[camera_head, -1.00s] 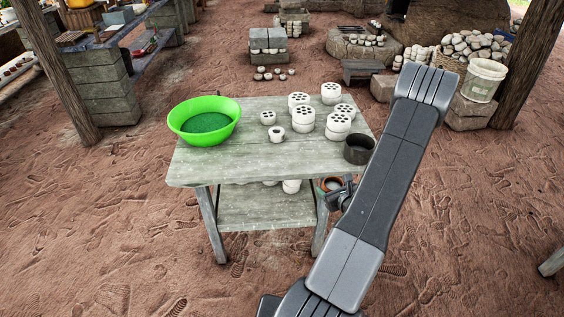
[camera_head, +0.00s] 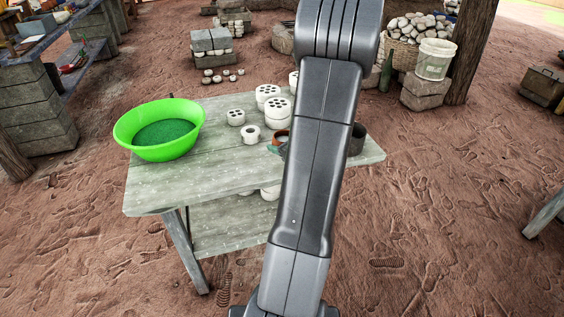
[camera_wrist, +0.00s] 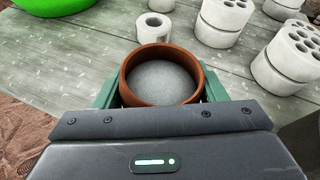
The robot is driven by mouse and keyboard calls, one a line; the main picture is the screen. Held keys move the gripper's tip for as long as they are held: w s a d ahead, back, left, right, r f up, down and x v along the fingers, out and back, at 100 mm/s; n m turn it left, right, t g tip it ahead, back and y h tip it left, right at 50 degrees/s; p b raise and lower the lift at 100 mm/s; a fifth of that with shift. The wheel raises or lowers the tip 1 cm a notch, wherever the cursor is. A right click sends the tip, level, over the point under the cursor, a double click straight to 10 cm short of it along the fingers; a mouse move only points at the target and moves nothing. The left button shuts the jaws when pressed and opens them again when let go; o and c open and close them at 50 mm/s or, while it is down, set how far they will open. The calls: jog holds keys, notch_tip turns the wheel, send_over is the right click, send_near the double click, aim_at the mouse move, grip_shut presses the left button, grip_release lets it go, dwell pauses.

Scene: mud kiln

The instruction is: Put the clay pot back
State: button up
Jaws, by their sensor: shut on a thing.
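The clay pot is a round reddish-brown vessel with a grey inside. In the wrist view the clay pot (camera_wrist: 125,83) sits between the green fingers of my gripper (camera_wrist: 160,92), which is shut on it. In the head view a small part of the clay pot (camera_head: 280,136) shows left of my arm, over the grey wooden table (camera_head: 225,187). My gripper (camera_head: 282,148) is mostly hidden there behind my arm. I cannot tell whether the pot's base touches the tabletop.
A green bowl (camera_head: 160,128) stands at the table's left. A small white ring-shaped piece (camera_wrist: 154,30) is just beyond the pot. White pieces with holes (camera_head: 277,111) stand at the back and right. A dark pot (camera_head: 357,139) is partly hidden. The front left tabletop is bare.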

jog(key=shift+f+b, duration=0.5)
jog(key=shift+f, duration=2.5)
jog(key=shift+f, duration=0.15)
jog(key=o, duration=1.3)
jog(key=shift+s+d+r, duration=0.2)
jog(key=shift+s+r, duration=0.05)
jog(key=shift+r, duration=0.05)
jog(key=v, duration=1.1)
jog(key=shift+s+p, duration=0.2)
jog(key=shift+p, duration=0.2)
